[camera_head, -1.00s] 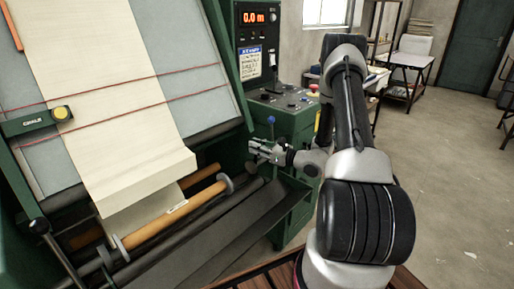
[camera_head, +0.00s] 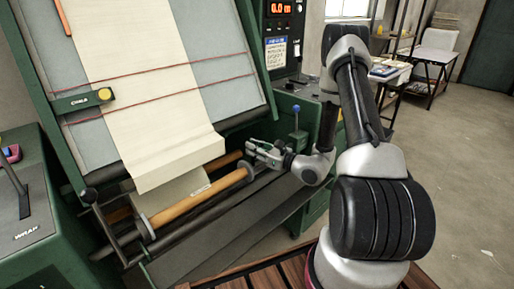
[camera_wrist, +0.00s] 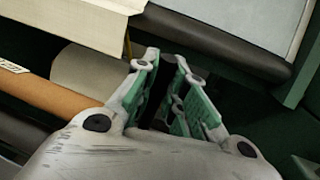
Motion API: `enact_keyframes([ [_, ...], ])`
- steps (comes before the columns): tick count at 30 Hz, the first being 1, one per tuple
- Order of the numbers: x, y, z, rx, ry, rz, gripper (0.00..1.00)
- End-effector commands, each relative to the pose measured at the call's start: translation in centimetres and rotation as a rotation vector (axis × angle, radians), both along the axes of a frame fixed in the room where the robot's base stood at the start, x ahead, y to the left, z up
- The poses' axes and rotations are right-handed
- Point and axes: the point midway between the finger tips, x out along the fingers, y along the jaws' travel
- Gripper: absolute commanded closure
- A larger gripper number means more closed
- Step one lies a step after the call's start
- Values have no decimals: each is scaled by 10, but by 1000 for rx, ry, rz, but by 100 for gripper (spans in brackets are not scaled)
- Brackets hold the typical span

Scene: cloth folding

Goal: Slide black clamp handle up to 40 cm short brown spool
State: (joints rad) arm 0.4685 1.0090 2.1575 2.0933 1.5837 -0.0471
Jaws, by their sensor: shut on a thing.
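The short brown spool (camera_head: 190,211) lies along the front of the green machine, with pale cloth (camera_head: 172,190) hanging down to it and a grey disc (camera_head: 248,168) at its right end. The spool also shows at the left of the wrist view (camera_wrist: 50,98). My gripper (camera_head: 252,148) is just above and beside the spool's right end. In the wrist view my gripper (camera_wrist: 163,68) has its fingers close around a dark piece, seemingly the black clamp handle (camera_wrist: 158,112), mostly hidden between them. I cannot tell whether the clamp touches the spool.
A control box with a blue-knobbed lever (camera_head: 296,108) stands behind my arm. Dark rollers (camera_head: 215,222) run in front of the spool. Open floor (camera_head: 465,190) lies to the right.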

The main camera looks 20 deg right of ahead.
Motion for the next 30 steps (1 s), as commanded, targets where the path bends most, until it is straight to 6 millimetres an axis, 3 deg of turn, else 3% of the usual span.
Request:
enact_keyframes([
  [6,-2,3,0,2,3,8,100],
  [7,-2,3,0,2,3,9,82],
  [10,-2,3,0,2,3,8,65],
  [22,-6,-3,-1,1,2,4,65],
  [30,-51,-33,-1,3,3,0,65],
])
